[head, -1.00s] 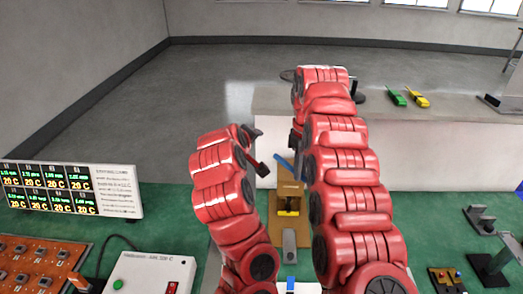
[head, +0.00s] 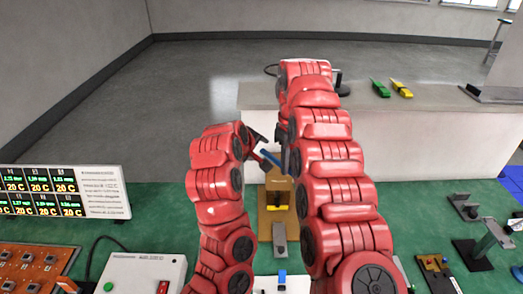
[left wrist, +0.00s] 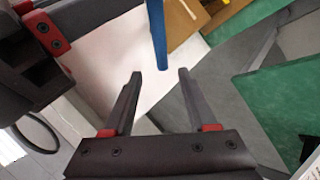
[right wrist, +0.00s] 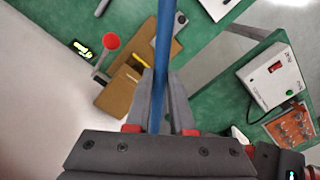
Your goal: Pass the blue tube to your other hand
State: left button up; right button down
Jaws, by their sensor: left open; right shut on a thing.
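The blue tube (head: 270,158) is a thin rod held in the air above the bench. My right gripper (right wrist: 163,75) is shut on it; in the right wrist view the tube (right wrist: 163,38) runs between the fingers. In the head view my right arm mostly hides that gripper. My left gripper (head: 259,148) is open and empty, close to the tube's free end on the left. In the left wrist view the tube's end (left wrist: 159,45) lies just ahead of the gap between the open left fingers (left wrist: 160,75), apparently not between them.
A brown stand with a yellow part (head: 278,197) is below the grippers on the green bench (head: 155,225). A white power box (head: 145,272) and a display panel (head: 100,192) are at left. A white counter (head: 420,135) with green and yellow tools stands behind.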

aim_at(263, 151)
pick_arm(q)
jog(key=shift+x, duration=1.9)
grip_shut()
pick_arm(e)
jog(key=c, duration=0.7)
grip_release()
